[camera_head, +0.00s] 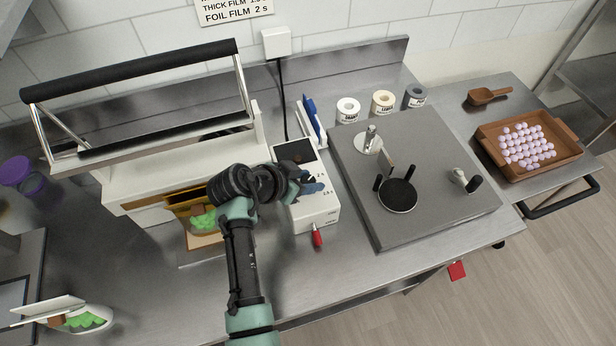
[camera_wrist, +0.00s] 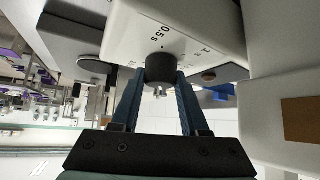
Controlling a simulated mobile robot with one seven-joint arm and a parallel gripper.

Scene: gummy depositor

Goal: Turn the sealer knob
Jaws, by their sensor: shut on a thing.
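The white sealer control box (camera_head: 315,212) stands in the middle of the counter, with time marks on its face. Its dark round knob (camera_wrist: 161,66) shows in the wrist view, close to a "0.5 s" mark. My gripper (camera_wrist: 161,80) is shut on the knob, one blue finger on each side. In the head view my gripper (camera_head: 314,189) reaches over the box from the left, and the knob is hidden there. The sealer (camera_head: 150,180) with its black-handled frame is left of the box.
A red-handled part (camera_head: 317,236) sticks out at the box's front. A grey plate (camera_head: 415,200) with metal fittings lies to the right. A pouch with green pieces (camera_head: 203,222) is at the sealer's front. A brown tray (camera_head: 484,147) of pale gummies is far right.

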